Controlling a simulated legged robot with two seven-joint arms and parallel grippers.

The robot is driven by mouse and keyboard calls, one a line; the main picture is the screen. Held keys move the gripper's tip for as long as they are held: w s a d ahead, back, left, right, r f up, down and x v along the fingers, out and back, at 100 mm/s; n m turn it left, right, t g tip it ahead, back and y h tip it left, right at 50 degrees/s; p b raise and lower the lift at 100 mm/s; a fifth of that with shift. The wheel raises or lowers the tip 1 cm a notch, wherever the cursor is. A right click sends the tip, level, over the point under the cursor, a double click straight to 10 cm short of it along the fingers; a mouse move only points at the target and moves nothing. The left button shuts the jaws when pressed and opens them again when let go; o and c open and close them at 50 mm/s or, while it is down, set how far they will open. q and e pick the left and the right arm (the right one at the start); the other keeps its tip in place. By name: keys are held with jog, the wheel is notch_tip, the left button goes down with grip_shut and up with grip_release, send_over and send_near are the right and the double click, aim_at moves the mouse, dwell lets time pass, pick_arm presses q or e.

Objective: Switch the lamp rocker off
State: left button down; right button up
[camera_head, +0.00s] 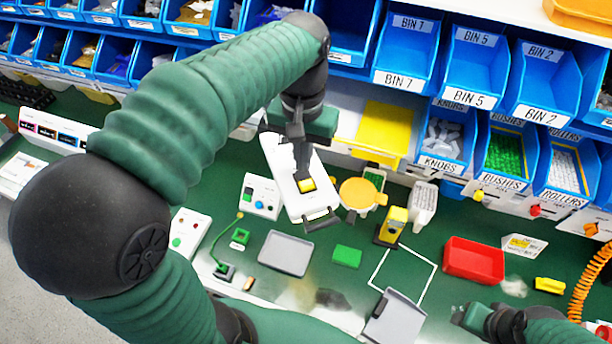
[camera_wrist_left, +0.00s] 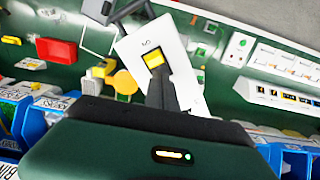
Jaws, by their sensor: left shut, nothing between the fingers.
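A white switch plate (camera_head: 283,162) with a yellow rocker (camera_head: 306,185) lies tilted below my left gripper (camera_head: 304,176) in the head view. The left gripper is shut and empty, its fingertips right at the rocker; I cannot tell if they touch it. In the left wrist view the plate (camera_wrist_left: 172,40) and the yellow rocker (camera_wrist_left: 153,60) show just beyond the dark fingers, which hide part of the plate. Which way the rocker is tipped is too small to tell. My right gripper (camera_head: 458,314) is at the lower right, its fingers too small to read.
Blue bins (camera_head: 455,60) line the back. A grey tray (camera_head: 263,255), a green block (camera_head: 347,256), a yellow-black device (camera_head: 392,226) and a red tray (camera_head: 450,262) stand on the green bench. A white box with buttons (camera_head: 262,196) is just left of the plate.

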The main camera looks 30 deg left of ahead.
pick_arm(q)
jog(key=shift+a+f+b, duration=0.1)
jog(key=shift+f+b, duration=0.45)
jog(key=shift+f, duration=0.35)
notch_tip(320, 180, up, 7)
jog(key=p, duration=0.7)
jog(key=shift+r, duration=0.15)
dwell(0.4)
